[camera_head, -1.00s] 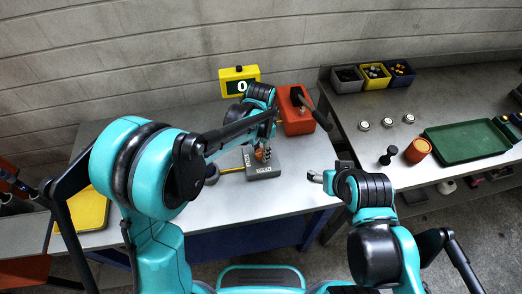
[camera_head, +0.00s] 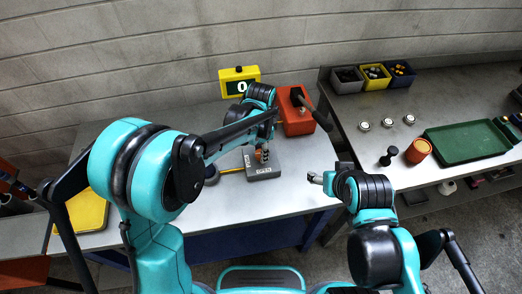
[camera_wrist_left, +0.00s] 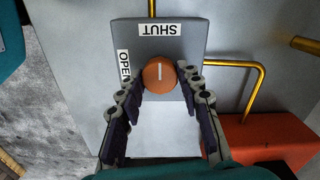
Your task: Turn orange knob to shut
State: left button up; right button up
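The orange knob (camera_wrist_left: 159,79) sits on a grey valve box (camera_wrist_left: 190,45) with a SHUT label (camera_wrist_left: 160,29) and an OPEN label (camera_wrist_left: 124,66). In the left wrist view, the knob's white line runs up and down the picture, its upper end toward SHUT. My left gripper (camera_wrist_left: 160,73) has one fingertip on each side of the knob, seemingly touching it. In the head view, my left gripper (camera_head: 262,154) is at the valve box (camera_head: 265,172) and partly covers the knob.
A yellow counter showing 0 (camera_head: 239,87) stands behind the box. A red-orange block with a dark handle (camera_head: 297,122) is to the right. A yellow pipe (camera_head: 232,171) runs left from the box. The right table holds a green tray (camera_head: 465,142) and several bins.

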pick_arm(q)
jog(key=o, duration=0.4)
jog(key=shift+r, duration=0.1)
notch_tip(320, 180, up, 12)
jog(key=shift+f, duration=0.1)
dwell(0.5)
